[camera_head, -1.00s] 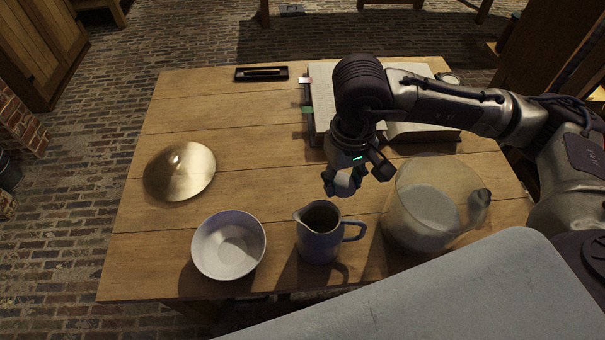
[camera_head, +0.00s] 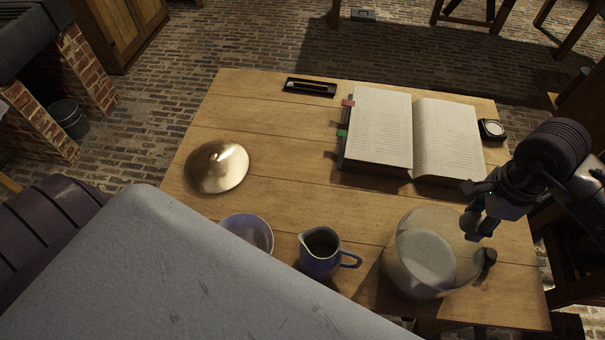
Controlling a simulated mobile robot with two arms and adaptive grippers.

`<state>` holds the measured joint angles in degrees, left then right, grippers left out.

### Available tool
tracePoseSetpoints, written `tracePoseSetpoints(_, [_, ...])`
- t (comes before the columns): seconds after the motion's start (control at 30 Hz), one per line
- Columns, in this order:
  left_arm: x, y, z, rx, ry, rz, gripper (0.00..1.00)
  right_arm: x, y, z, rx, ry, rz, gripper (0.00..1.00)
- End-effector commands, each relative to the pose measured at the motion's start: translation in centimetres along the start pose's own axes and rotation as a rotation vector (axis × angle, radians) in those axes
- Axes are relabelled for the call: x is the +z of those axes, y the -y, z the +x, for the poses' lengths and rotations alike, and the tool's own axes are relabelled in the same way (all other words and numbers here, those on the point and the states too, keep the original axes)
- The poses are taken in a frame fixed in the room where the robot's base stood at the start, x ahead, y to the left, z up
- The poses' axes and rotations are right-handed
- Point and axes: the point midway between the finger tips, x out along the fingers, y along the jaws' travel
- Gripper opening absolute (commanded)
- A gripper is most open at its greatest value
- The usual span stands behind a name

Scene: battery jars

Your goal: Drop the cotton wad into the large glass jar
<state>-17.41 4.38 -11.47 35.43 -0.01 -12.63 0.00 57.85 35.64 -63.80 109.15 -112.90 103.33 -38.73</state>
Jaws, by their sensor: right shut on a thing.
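The large glass jar (camera_head: 400,262) stands upright at the front right of the table, with a pale disc-like area inside and a dark handle-like part on its right side. My right gripper (camera_head: 474,226) is at the jar's right rear rim, overlapping the rim in the picture. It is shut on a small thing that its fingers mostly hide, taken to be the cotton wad. I cannot tell whether the fingertips are above the opening or beside it. No other cotton wad shows. My left gripper is not in view.
A dark jug (camera_head: 320,262) stands left of the jar, with a pale bowl (camera_head: 249,231) beyond it, partly hidden. A brass dome (camera_head: 217,167), open book (camera_head: 380,130), pen tray (camera_head: 310,87) and small dark round-faced item (camera_head: 491,129) lie on the table (camera_head: 290,150). The centre is clear.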

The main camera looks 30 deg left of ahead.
Motion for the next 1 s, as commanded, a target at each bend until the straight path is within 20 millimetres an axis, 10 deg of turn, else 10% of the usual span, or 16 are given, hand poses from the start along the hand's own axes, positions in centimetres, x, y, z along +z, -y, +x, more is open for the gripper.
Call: tracePoseSetpoints(1.0, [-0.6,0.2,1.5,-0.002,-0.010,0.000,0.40,0.3,0.5,5.7,0.002,-0.001,0.106,0.10])
